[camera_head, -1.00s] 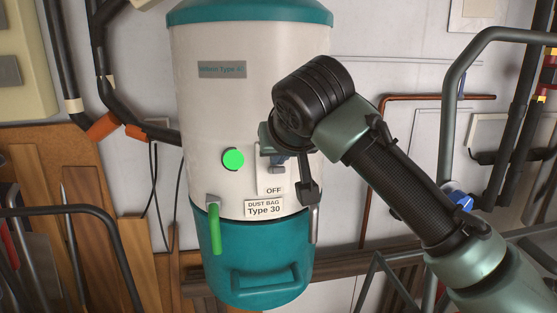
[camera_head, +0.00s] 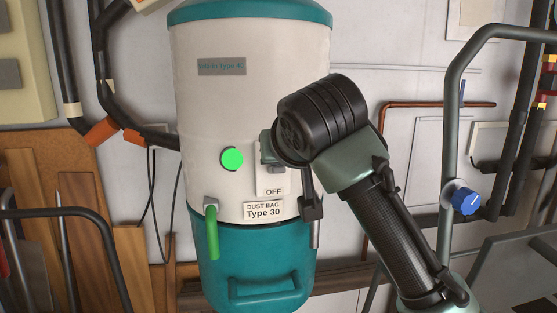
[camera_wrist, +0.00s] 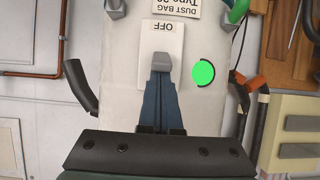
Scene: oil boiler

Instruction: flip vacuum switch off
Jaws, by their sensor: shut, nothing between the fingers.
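The vacuum (camera_head: 205,120) is a cream and teal cylinder on the wall. Its white switch plate (camera_head: 270,180), marked OFF at the lower end, is partly hidden by my wrist in the head view. In the wrist view the plate (camera_wrist: 151,38) appears upside down, with OFF at the top. The grey switch lever (camera_wrist: 161,62) lies just past my gripper (camera_wrist: 161,78), whose dark blue fingers are shut together and empty. The tips overlap the lever's near end; contact is unclear. The head view hides the fingers and lever. A round green light (camera_head: 232,159) glows beside the plate.
A green-handled latch (camera_head: 212,230) is on the vacuum's lower left. Black hoses (camera_head: 110,100) run at the left, and a blue knob (camera_head: 467,202) and metal tubes stand at the right. Wooden boards (camera_head: 85,180) lean at the lower left.

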